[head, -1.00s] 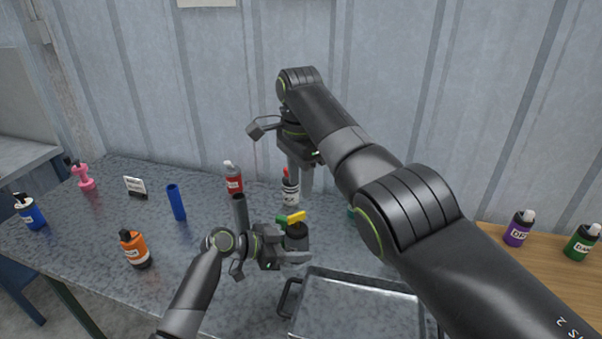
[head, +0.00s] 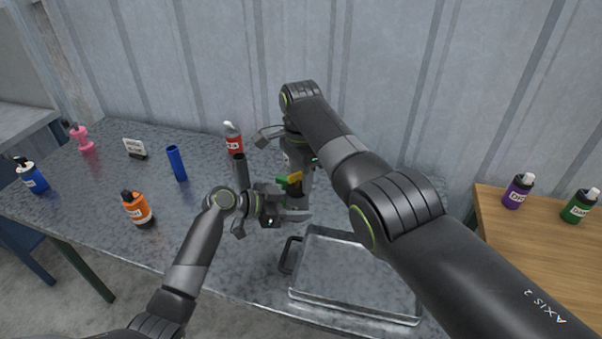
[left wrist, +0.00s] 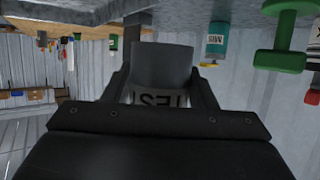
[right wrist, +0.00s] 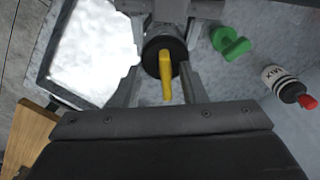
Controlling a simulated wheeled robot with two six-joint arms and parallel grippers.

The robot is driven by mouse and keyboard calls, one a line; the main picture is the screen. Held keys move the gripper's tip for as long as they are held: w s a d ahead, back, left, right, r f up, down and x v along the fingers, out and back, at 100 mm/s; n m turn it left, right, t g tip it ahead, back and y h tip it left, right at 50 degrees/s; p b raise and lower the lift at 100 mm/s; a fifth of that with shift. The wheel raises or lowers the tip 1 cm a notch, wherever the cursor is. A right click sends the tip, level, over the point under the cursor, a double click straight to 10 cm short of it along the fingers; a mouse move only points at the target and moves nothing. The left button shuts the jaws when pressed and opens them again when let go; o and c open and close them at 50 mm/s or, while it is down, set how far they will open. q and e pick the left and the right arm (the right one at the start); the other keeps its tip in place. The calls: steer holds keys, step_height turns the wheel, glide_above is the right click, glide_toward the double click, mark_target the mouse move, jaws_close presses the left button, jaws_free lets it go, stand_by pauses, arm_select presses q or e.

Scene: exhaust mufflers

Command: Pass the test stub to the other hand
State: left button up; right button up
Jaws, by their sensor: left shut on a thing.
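The test stub (left wrist: 162,65) is a dark grey cylinder with a white label reading TEST, reversed in the left wrist view. My left gripper (head: 298,210) is shut on it, holding it above the table. In the right wrist view the stub's round black end (right wrist: 152,50) carries a yellow lever (right wrist: 165,75). My right gripper (right wrist: 163,88) is open, with one finger on each side of the stub's end and lever. In the head view my right gripper (head: 301,182) comes down from above and partly hides the stub.
A metal tray (head: 355,312) lies in front on the table. A red bottle (head: 234,143), blue tube (head: 176,163) and orange bottle (head: 136,210) stand to the left.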

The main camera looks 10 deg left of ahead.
jaws_close()
arm_select(q)
steer(key=o, duration=1.1)
steer(key=shift+o, duration=0.2)
